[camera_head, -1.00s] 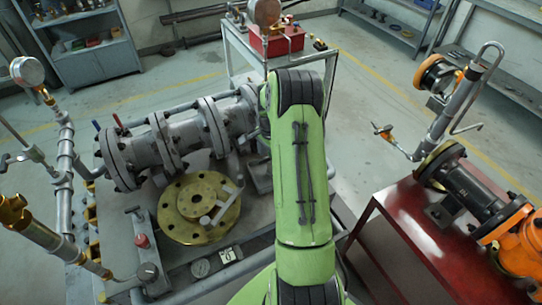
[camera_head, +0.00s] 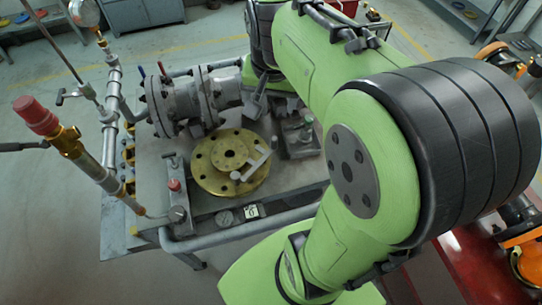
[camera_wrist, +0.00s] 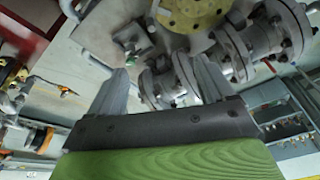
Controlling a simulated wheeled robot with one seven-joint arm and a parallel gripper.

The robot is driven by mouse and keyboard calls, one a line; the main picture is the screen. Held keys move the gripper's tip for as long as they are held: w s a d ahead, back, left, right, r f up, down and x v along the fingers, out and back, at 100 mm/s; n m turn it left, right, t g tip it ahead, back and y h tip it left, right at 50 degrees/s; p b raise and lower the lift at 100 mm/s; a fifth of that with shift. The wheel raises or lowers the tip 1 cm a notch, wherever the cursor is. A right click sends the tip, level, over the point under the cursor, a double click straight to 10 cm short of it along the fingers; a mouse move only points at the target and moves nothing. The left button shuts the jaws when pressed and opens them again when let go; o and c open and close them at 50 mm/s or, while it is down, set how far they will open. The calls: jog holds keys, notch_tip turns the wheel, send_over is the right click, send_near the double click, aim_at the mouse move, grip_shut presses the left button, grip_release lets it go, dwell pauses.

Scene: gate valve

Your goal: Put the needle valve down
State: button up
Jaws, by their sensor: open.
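A small metal fitting (camera_head: 302,132) that looks like the needle valve stands on the grey bench (camera_head: 290,172), right of the brass flange (camera_head: 212,165). In the wrist view the small fitting (camera_wrist: 133,47) shows beyond my fingers, apart from them. My gripper (camera_wrist: 162,78) is open, with its two grey fingers spread and nothing held between them.
A grey flanged gate valve (camera_head: 190,100) lies along the back of the bench. Pipework with a red-capped brass fitting (camera_head: 37,116) rises at the left. A red table (camera_head: 465,265) stands at the right, partly behind my arm.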

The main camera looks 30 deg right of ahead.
jog(key=s+a+n+t, duration=0.1)
jog(key=s+a+n, duration=0.3)
jog(key=s, duration=0.2)
jog(key=s+a+n+t+y, duration=0.1)
jog(key=s+a+n, duration=0.3)
jog(key=s, duration=0.3)
jog(key=shift+a+t, duration=0.35)
jog(key=shift+t, duration=0.05)
jog(key=shift+s, duration=0.1)
